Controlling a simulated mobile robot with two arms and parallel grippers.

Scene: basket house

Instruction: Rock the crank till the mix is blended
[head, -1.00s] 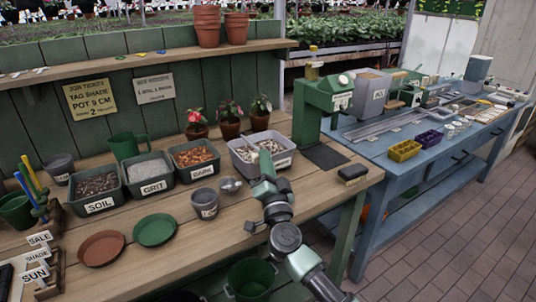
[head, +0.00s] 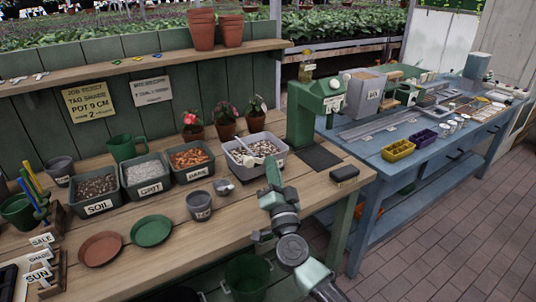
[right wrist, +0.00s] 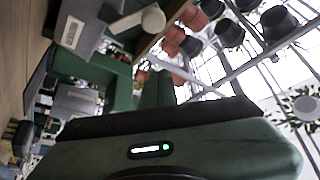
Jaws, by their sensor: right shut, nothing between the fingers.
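A green machine (head: 308,115) stands at the right end of the wooden bench in the head view. A grey box with a label (head: 366,95) and a round pale knob (head: 346,78) show beside it; I cannot tell for sure which part is the crank. In the right wrist view a pale knob (right wrist: 152,18) stands out near a labelled grey box (right wrist: 80,27). My right gripper (head: 272,164) is shut and empty, in front of the grey tub of pale mix (head: 276,168) and left of the machine, apart from the knob. My left gripper is out of view.
Tubs labelled soil (head: 98,209) and grit (head: 151,188) stand left, with a brown-filled tub (head: 193,174). A small grey pot (head: 200,206) and a dark block (head: 344,173) lie nearby. Potted flowers (head: 226,130) stand behind. The blue table (head: 380,170) is right.

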